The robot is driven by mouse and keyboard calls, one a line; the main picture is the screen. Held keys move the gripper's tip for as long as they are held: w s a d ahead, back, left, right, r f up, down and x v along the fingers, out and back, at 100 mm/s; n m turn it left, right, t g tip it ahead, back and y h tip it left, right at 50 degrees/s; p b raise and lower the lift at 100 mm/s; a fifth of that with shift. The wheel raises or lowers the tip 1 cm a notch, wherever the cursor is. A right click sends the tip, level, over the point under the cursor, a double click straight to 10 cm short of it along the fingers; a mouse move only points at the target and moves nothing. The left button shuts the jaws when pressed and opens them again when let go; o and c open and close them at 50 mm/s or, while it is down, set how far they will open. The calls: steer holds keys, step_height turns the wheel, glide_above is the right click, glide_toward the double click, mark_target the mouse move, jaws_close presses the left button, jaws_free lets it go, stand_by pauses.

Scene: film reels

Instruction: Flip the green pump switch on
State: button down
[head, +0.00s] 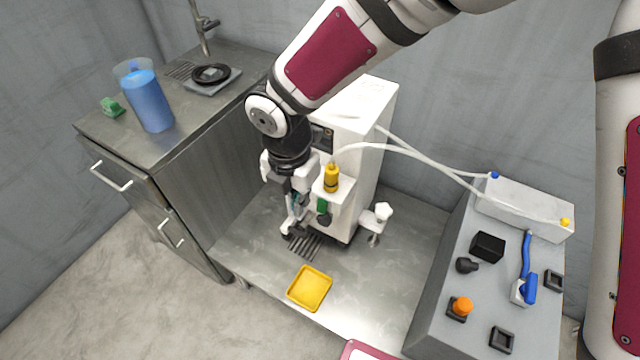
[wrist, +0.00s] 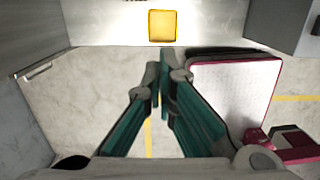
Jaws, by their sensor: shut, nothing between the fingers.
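The green pump switch (head: 322,206) is a small green piece on the front of the white machine (head: 362,125), below a yellow bottle-like part (head: 331,178). My gripper (head: 291,228) hangs pointing down just left of the switch, in front of the machine. Whether it touches the machine I cannot tell. In the wrist view my gripper (wrist: 164,68) is shut and empty, its fingertips together. The switch does not show in the wrist view. Its on or off position is too small to tell.
A yellow tray (head: 310,288) lies on the metal bench in front of the machine. A dark knob (head: 325,220) sits below the switch. A grey console (head: 480,300) stands at right, joined by clear tubes. A blue jug (head: 148,100) stands on the left counter.

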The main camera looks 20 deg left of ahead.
mark_target(321, 207)
steer(key=shift+f, duration=0.1)
steer(key=w+f+b, duration=0.1)
steer(key=w+f, duration=0.3)
steer(key=f, duration=0.6)
steer(key=shift+w+d+f+b, duration=0.2)
steer(key=shift+w+f+b, duration=0.1)
stand_by(0.3)
